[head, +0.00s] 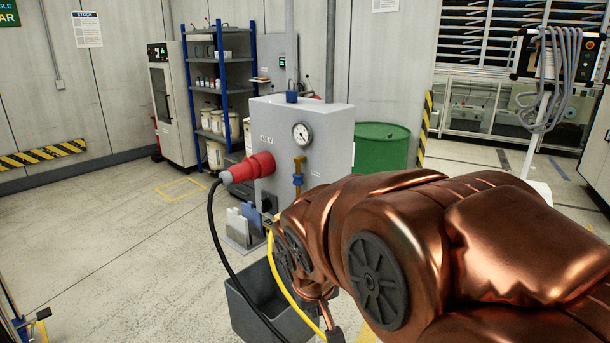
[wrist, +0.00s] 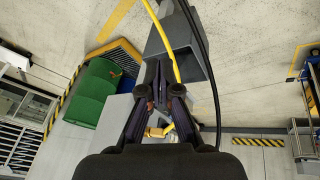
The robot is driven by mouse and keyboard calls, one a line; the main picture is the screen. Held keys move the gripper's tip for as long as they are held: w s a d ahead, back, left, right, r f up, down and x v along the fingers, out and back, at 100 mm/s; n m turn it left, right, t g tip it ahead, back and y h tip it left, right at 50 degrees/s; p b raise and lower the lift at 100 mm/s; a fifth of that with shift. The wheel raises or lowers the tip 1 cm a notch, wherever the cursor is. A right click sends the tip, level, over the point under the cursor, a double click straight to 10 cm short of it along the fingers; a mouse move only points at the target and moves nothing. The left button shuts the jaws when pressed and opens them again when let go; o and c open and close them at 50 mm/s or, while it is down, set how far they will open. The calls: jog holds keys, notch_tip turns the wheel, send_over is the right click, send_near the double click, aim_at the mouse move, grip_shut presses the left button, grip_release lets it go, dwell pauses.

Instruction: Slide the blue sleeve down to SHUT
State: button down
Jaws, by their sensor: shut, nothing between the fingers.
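The blue sleeve (head: 298,180) sits around an upright brass valve stem (head: 299,163) on the front right of the grey pump cabinet (head: 328,125) in the head view. The brass top shows above the sleeve. I cannot read any SHUT mark at this size. My gripper (wrist: 160,75) shows in the wrist view with its dark fingers together and nothing between them. In the head view my copper arm hides it, just right of and below the valve. I cannot make out the sleeve in the wrist view, and no contact with it shows.
A red plug (head: 250,168) with a black cable juts from the cabinet's left. A yellow hose (head: 283,285) hangs over a grey bin (head: 250,305) below. A green drum (head: 381,147) stands behind at right. The floor at left is clear.

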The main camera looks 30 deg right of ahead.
jog(key=w+d+r+t, duration=0.4)
jog(key=w+d+r, duration=0.2)
jog(key=w+d, duration=0.1)
jog(key=w+d+r+t+h+b, duration=0.1)
jog(key=w+d+r+t, duration=0.3)
jog(key=w+d+r, duration=0.3)
jog(key=w+d+r+n+t, duration=0.1)
jog(key=w+d+r+t, duration=0.3)
jog(key=w+d+r, duration=0.2)
jog(key=shift+w+d+r+h, duration=0.1)
jog(key=shift+w+d+h, duration=0.1)
jog(key=shift+w+d, duration=0.4)
jog(key=shift+w+d+r+h, duration=0.1)
jog(key=shift+w+d+h, duration=0.2)
jog(key=shift+w, duration=0.4)
jog(key=shift+w+d+r+n+t+y+b, duration=0.2)
jog(key=shift+n+t+y+b, duration=0.1)
jog(key=shift+n+t+y, duration=0.3)
jog(key=shift+n+y, duration=0.3)
jog(key=shift+y, duration=0.4)
jog(key=shift+s+f+n+t+y, duration=0.15)
jog(key=shift+n+t+y, duration=0.2)
jog(key=shift+y, duration=0.45)
jog(key=s+f+n+y, duration=0.1)
jog(key=y, duration=0.1)
jog(key=s+a+f+n+y, duration=0.1)
jog(key=s+y, duration=0.1)
jog(key=shift+a+f+y+b, duration=0.1)
jog(key=shift+f+y+b, duration=0.2)
jog(key=shift+y, duration=0.1)
